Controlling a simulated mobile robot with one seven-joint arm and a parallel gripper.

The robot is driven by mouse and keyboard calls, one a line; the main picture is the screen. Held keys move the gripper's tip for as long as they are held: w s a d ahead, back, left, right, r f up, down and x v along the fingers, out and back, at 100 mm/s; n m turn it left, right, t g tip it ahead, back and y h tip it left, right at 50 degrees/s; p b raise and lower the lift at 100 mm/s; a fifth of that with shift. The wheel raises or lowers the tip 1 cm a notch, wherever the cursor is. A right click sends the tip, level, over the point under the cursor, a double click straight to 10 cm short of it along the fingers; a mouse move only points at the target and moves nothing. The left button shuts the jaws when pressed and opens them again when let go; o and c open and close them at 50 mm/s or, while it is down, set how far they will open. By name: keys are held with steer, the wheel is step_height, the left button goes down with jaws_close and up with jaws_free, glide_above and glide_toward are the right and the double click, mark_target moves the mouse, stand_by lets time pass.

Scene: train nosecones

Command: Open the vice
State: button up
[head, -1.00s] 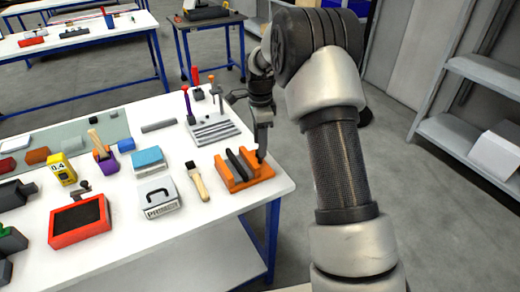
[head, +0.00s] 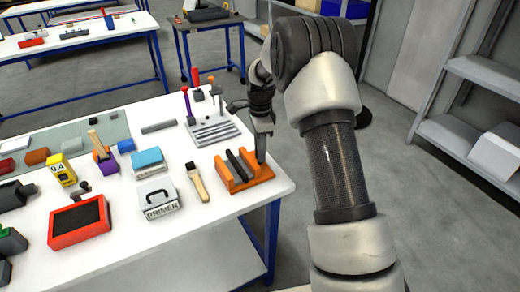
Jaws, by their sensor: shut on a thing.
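The orange vice (head: 235,186) sits at the right end of the white table, with two dark jaw plates standing upright inside it, a narrow gap between them. My gripper (head: 261,157) points down at the vice's right end. It is shut on a part of the vice there, probably its handle, but the fingers hide that part. The fingertips are small and partly merge with the vice in this view.
A brush (head: 197,180), a grey PRIMER case (head: 160,200) and a grey slotted tool rack (head: 214,132) stand near the vice. The white table's (head: 225,208) right edge is close to the vice. Open floor lies to the right.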

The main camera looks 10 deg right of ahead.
steer(key=n, duration=1)
steer(key=shift+n+p, duration=0.3)
steer(key=shift+n, duration=0.1)
steer(key=shift+s+a+f, duration=0.15)
steer(key=shift+a, duration=0.05)
stand_by(1.0)
steer(key=o, duration=1.1)
steer(key=shift+s, duration=0.1)
steer(key=shift+c, duration=0.2)
steer(key=shift+a, duration=0.1)
